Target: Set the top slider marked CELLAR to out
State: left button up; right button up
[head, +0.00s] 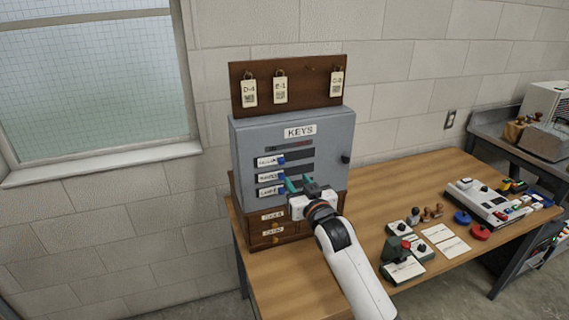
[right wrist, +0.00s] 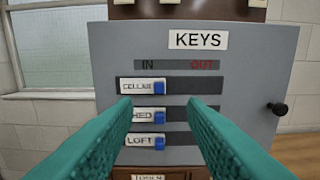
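The grey KEYS cabinet (head: 335,140) stands on the wooden table against the wall; its front fills much of the right wrist view (right wrist: 240,110). The top slider, marked CELLAR (right wrist: 138,86), has a blue knob (right wrist: 159,88) and sits at the left of its dark slot, under IN. The red word OUT is at the right. The CELLAR slider also shows in the head view (head: 265,161). My right gripper (head: 296,184) is open and empty before the lower sliders. In the right wrist view its fingertips (right wrist: 160,104) show either side of the knob column, just below CELLAR. My left gripper is not in view.
Two lower sliders, the second partly hidden and the third marked LOFT (right wrist: 140,140), also sit left. A black door knob (head: 346,159) is at the cabinet's right. Small drawers (head: 272,226) are below, hanging tags (head: 280,90) above.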

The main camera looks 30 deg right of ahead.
aim_at(283, 161)
jog(key=p+x, duration=0.2)
jog(key=x, duration=0.8)
jog(key=shift+w+f, duration=0.1)
jog(key=shift+w, duration=0.25)
grip_shut()
